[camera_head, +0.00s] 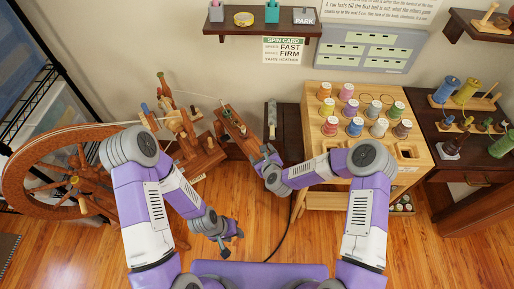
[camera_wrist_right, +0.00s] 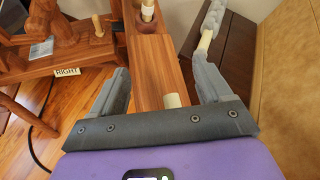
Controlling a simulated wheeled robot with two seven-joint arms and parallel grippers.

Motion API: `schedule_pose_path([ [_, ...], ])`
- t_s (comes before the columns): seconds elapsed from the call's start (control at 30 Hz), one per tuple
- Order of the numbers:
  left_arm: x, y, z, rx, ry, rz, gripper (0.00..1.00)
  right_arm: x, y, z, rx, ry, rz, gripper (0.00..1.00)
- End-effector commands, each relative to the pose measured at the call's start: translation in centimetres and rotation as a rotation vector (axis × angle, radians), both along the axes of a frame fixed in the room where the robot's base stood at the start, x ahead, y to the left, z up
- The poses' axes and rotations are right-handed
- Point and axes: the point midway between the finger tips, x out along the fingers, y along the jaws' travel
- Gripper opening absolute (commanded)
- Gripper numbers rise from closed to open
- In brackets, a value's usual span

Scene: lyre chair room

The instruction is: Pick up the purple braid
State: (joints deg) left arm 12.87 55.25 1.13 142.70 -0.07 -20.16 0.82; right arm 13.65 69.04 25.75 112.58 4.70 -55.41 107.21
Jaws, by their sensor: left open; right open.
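A pale grey-lavender braid (camera_wrist_right: 213,20) hangs on a wooden peg at the top right of the right wrist view. It is the only braid I make out, and its purple is faint. It looks grey in the head view (camera_head: 271,112), beside the dark table. My right gripper (camera_wrist_right: 163,72) is open and empty over a brown wooden board (camera_wrist_right: 158,60) with pegs. The braid lies just beyond its right finger; I cannot tell whether they touch. My left gripper (camera_head: 224,245) is open, low over the floor, away from the braid.
A spinning wheel (camera_head: 70,180) stands at the left. A wooden rack (camera_head: 330,150) with several thread spools stands right of my right gripper. A dark table (camera_head: 288,125) stands against the wall. A cable (camera_head: 287,235) lies on the open wooden floor.

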Motion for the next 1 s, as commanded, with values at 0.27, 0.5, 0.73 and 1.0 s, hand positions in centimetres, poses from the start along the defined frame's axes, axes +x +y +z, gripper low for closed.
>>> schedule_pose_path([
  [0.27, 0.0, 0.0, -1.2, 0.0, 0.0, 0.0, 0.43, 2.8, 0.8, -1.9, -0.001, 0.0, 0.0, 0.78],
  [0.5, 0.0, 0.0, -1.2, 0.0, 0.0, 0.0, 0.43, 3.0, 0.8, -1.9, -0.001, 0.001, 0.001, 0.78],
  [0.73, 0.0, 0.0, -1.2, 0.0, 0.0, 0.0, 0.43, 3.0, 0.8, -1.9, -0.002, 0.001, 0.001, 0.49],
  [1.0, 0.0, 0.0, -1.2, 0.0, 0.0, 0.0, 0.43, 3.0, 0.8, -1.9, -0.001, 0.0, 0.002, 0.17],
])
